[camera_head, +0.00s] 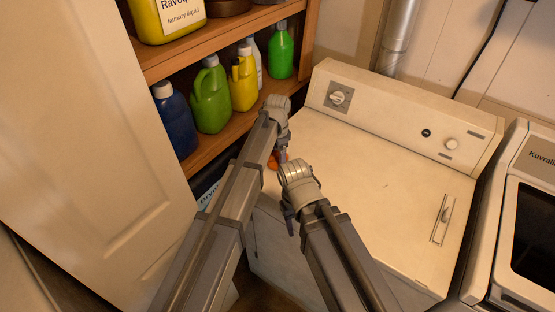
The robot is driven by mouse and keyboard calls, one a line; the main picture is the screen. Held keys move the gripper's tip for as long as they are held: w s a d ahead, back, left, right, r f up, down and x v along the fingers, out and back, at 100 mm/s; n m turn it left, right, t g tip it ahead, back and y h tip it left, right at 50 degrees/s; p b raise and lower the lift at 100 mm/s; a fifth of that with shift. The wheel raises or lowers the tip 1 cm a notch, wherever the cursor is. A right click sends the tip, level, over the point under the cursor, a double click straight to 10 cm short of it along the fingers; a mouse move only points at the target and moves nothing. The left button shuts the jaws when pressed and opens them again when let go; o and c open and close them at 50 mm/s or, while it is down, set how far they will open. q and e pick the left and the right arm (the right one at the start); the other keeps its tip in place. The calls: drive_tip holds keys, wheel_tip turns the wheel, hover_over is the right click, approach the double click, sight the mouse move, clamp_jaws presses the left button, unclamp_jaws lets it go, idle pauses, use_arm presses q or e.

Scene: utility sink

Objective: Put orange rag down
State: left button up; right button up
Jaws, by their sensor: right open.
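A small patch of the orange rag (272,163) shows at the left edge of the white washer top (370,170), between my two arms. Most of it is hidden behind my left arm. My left gripper (282,146) is pointed down just above the orange patch; its fingers are mostly hidden, so I cannot tell if they touch the rag. My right gripper (289,213) is open, nearer to me, by the front left edge of the washer, apart from the rag.
A wooden shelf (238,122) at the left holds several bottles, among them a green jug (210,98) and a yellow one (243,82). A pale door (90,130) stands at far left. Another machine (525,225) is at the right. The washer top is mostly bare.

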sight(278, 159)
use_arm(q)
drive_tip(key=shift+f, duration=0.25)
drive_tip(key=o, duration=1.1)
drive_tip(key=shift+r, duration=0.1)
drive_tip(key=shift+r, duration=0.15)
wheel_tip(278, 159, up, 12)
drive_tip(key=p, duration=1.2)
